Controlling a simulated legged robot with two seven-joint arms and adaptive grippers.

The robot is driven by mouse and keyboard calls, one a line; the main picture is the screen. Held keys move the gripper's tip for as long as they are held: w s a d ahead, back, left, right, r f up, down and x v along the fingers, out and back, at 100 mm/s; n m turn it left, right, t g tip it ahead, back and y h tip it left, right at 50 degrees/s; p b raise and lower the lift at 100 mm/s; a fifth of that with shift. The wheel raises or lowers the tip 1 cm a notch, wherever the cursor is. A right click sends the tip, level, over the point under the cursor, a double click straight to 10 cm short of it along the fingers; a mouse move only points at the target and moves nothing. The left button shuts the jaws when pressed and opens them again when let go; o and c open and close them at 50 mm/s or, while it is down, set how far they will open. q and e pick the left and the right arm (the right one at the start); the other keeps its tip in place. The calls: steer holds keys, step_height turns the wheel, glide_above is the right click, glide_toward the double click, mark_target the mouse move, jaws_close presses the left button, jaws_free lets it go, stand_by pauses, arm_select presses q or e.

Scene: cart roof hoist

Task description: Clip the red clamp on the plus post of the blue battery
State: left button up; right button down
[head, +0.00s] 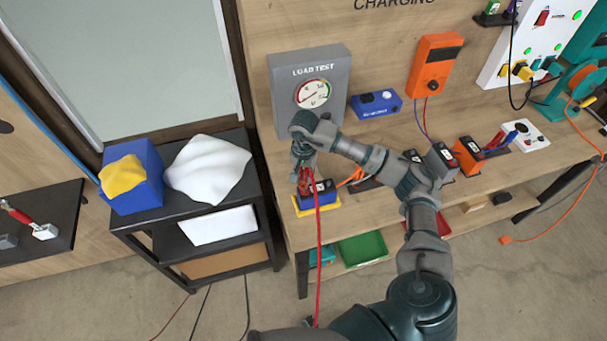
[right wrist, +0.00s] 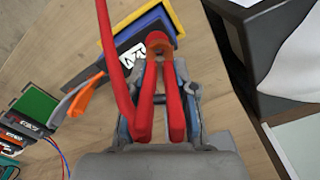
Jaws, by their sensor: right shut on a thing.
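The blue battery (head: 324,198) with a dark top and a white label stands on a yellow tray (head: 316,211) at the left end of the wooden bench. My right gripper (head: 304,172) is above its left part, shut on the red clamp (head: 305,186). In the right wrist view, the clamp's two red handles (right wrist: 175,105) lie between my fingers, and its jaw end (right wrist: 158,43) is over the battery's top (right wrist: 133,50). The plus post is hidden by the clamp. I cannot tell whether the jaws are around it. My left gripper is out of view.
A red cable (head: 318,260) hangs from the clamp to the floor. An orange clamp-like piece (head: 351,177) lies right beside the battery. The grey load tester (head: 338,66) stands behind. Other batteries (head: 467,155) are farther right. A black shelf (head: 262,205) stands left.

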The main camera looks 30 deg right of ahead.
mark_target(306, 180)
steer(key=shift+d+f, duration=0.1)
steer(key=shift+d, duration=0.2)
steer(key=shift+b, duration=0.45)
stand_by(0.5)
steer(key=shift+f+b, duration=1.35)
steer(key=shift+f, duration=0.1)
steer(key=c, duration=0.8)
jaws_free()
steer(key=shift+c, duration=0.2)
step_height(306, 180, up, 12)
steer(key=shift+d+f, duration=0.1)
steer(key=shift+f, duration=0.1)
